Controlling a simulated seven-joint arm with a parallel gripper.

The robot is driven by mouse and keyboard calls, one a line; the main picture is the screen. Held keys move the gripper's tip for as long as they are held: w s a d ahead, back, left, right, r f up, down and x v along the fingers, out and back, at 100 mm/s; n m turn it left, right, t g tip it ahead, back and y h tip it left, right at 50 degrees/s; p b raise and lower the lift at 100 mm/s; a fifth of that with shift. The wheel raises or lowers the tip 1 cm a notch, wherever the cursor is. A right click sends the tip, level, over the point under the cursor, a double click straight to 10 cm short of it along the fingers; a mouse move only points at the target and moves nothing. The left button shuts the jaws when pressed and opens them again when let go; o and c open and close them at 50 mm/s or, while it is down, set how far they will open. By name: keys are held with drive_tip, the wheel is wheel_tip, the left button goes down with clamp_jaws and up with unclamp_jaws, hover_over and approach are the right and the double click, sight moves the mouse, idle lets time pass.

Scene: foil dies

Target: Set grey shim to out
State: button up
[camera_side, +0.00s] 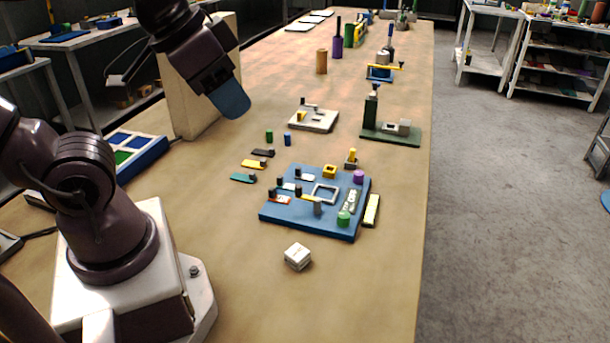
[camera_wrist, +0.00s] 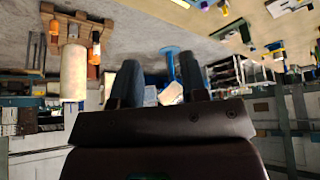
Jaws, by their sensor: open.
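A dark grey shim (camera_side: 262,153) with a small knob lies on the table left of the blue die board (camera_side: 332,232), at the far end of a short row. A yellow shim (camera_side: 252,164) and a teal shim (camera_side: 243,177) lie nearer in the row. The board carries several small knobbed pieces, a white square frame (camera_side: 324,193) and a grey post (camera_side: 318,208). My gripper (camera_side: 232,103) is raised above the table, left of and beyond the shims, touching nothing. In the wrist view its two fingers (camera_wrist: 160,77) are apart and empty. The wrist view does not show the shims.
Green and blue pegs (camera_side: 269,136) stand behind the shims. A white die (camera_side: 298,256) sits in front of the board. A beige block (camera_side: 195,105) stands beside my gripper.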

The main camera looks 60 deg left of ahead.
drive_tip(key=n+g, duration=0.6)
drive_tip(key=n, duration=0.3)
approach(298, 167)
wheel_tip(298, 167, down, 10)
drive_tip(key=shift+s+r, duration=0.1)
drive_tip(key=shift+s, duration=0.05)
